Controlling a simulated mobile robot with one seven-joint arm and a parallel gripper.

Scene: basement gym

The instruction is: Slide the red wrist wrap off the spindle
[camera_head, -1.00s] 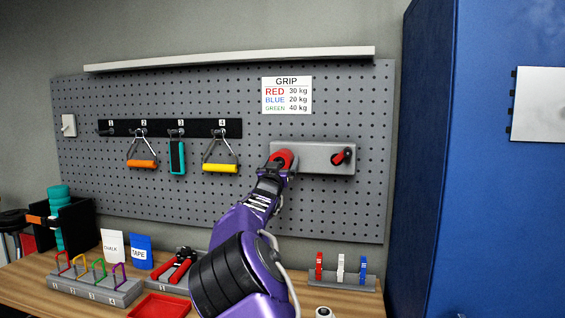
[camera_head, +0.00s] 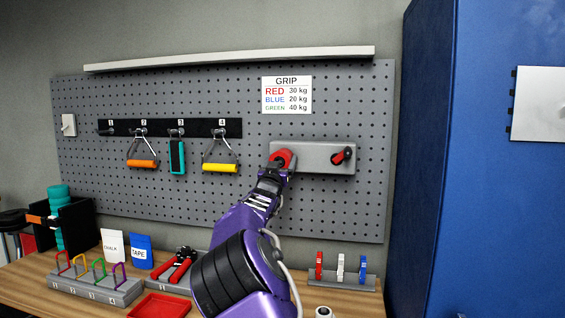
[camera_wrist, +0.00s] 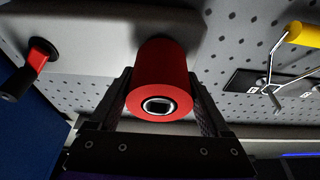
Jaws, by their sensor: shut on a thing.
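The red wrist wrap (camera_wrist: 160,78) is a thick roll around a spindle (camera_wrist: 159,105), whose pale metal end shows in its middle. The wrap (camera_head: 282,157) sits at the left end of a grey wall block (camera_head: 318,158) on the pegboard. My gripper (camera_wrist: 162,92) has one finger on each side of the roll and is shut on it. In the head view my gripper (camera_head: 272,174) reaches up to the wrap from below. The wrap's far end appears close to the block; any gap there is hard to tell.
A red and black lever (camera_head: 343,155) is on the block's right side. Handles, including a yellow one (camera_head: 220,168), hang to the left. A tall blue cabinet (camera_head: 430,150) stands at right. The bench below holds a red tray (camera_head: 160,306) and a rack of clips (camera_head: 341,280).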

